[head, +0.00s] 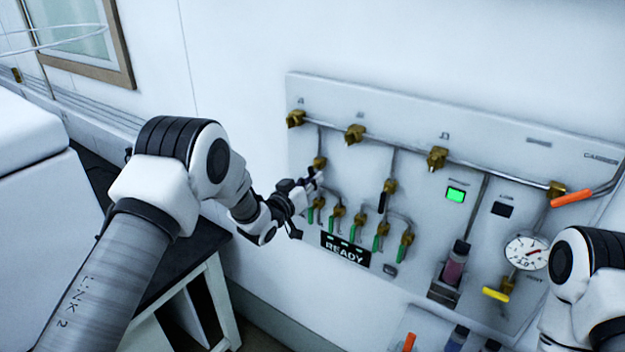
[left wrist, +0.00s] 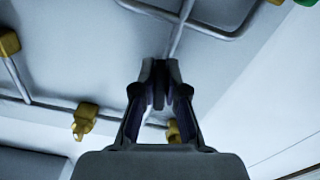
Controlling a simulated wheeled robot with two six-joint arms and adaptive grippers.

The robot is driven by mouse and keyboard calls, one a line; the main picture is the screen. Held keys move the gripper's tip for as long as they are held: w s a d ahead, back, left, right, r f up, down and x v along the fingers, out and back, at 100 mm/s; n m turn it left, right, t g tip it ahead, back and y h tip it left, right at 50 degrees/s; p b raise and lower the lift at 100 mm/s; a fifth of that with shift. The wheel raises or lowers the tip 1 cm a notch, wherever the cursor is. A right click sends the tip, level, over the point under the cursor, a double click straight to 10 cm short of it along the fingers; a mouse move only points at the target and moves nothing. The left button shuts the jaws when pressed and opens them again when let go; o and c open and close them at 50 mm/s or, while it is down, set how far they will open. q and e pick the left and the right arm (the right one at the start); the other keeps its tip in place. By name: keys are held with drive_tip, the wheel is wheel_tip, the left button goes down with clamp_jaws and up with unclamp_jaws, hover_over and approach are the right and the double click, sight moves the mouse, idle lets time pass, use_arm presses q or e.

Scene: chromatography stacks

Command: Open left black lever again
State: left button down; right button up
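The left black lever sits below a brass valve (head: 319,163) on the wall panel; in the head view my left gripper (head: 313,179) hides most of it. In the left wrist view a dark bar, which looks like the left black lever (left wrist: 159,88), stands between the nearly closed fingertips of my left gripper (left wrist: 160,72). The brass valve shows partly behind the fingers (left wrist: 173,132). A second black lever (head: 384,202) hangs straight down from its brass valve (head: 389,186), to the right. My right gripper is out of view; only part of that arm shows.
Several green-handled valves (head: 380,240) hang close below the left gripper, above a READY sign (head: 345,250). A gauge (head: 526,252), a yellow lever (head: 496,294) and an orange lever (head: 571,198) are at the right. Metal pipes run between the valves.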

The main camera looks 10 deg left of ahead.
use_arm(q)
drive_tip(key=shift+w+a+f+m+b, duration=0.1)
drive_tip(key=shift+a+f+m+b, duration=0.1)
drive_tip(key=shift+m+b, duration=0.6)
drive_tip(key=shift+w+a+f+m+b, duration=0.15)
drive_tip(key=shift+m+b, duration=0.15)
drive_tip(key=shift+b, duration=0.95)
drive_tip(key=shift+s+r+m, duration=0.1)
drive_tip(key=shift+r+m, duration=0.1)
drive_tip(key=shift+m, duration=0.1)
drive_tip(key=shift+r, duration=0.15)
drive_tip(key=c, duration=1.2)
unclamp_jaws()
drive_tip(key=v, duration=1.2)
